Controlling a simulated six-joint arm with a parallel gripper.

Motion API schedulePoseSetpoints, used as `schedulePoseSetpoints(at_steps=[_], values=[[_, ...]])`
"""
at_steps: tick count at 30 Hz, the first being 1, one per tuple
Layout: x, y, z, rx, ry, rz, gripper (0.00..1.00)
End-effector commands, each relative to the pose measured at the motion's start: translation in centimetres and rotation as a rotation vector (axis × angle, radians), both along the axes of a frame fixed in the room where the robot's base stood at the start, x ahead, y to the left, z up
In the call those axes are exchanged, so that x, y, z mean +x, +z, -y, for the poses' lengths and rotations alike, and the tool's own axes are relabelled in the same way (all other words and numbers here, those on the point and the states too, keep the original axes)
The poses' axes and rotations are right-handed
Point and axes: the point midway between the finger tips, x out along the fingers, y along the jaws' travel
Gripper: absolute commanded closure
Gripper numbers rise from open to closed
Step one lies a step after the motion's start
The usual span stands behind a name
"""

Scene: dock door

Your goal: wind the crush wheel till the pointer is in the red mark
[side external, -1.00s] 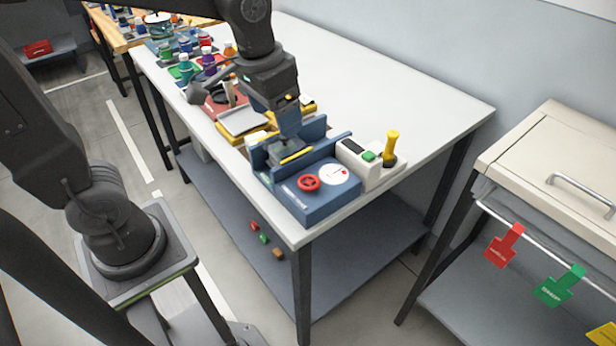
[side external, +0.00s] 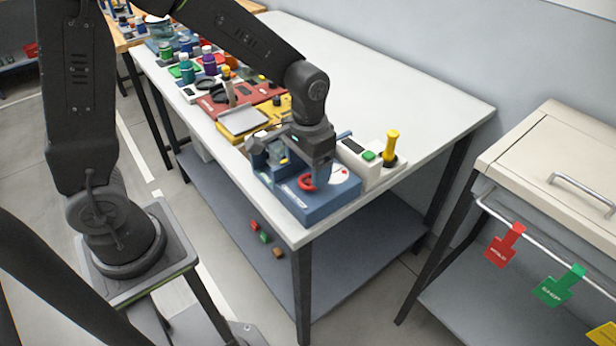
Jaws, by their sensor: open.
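The blue crush device (side external: 318,207) stands at the near corner of the white table. Its red crush wheel (side external: 304,184) is on the top face, partly hidden by my gripper. My gripper (side external: 319,184) points down at the wheel, with its fingertips at or just above it; I cannot tell whether they touch it. It is open. The white dial (side external: 346,180) lies just right of the wheel, with a small red mark (side external: 345,172) near its upper right edge. The gripper hides part of the dial, and the pointer is too small to read.
A white box with a green button (side external: 368,156) and a yellow-handled lever (side external: 390,146) stand right behind the device. A grey tray (side external: 243,121), yellow and red trays and several bottles fill the table's left side. The table's back right is clear.

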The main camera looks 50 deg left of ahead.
Motion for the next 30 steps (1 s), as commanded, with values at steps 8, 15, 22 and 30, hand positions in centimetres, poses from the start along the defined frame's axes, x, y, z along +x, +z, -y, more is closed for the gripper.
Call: schedulePoseSetpoints(at_steps=[8, 15, 22, 30], values=[[0.0, -3.5, 0.0, 0.000, 0.000, -0.002, 0.24], [0.0, -3.9, 0.0, 0.000, 0.000, 0.001, 0.24], [0.0, -3.9, 0.0, 0.000, 0.000, 0.001, 0.33], [0.0, -3.9, 0.0, 0.000, 0.000, 0.001, 0.59]])
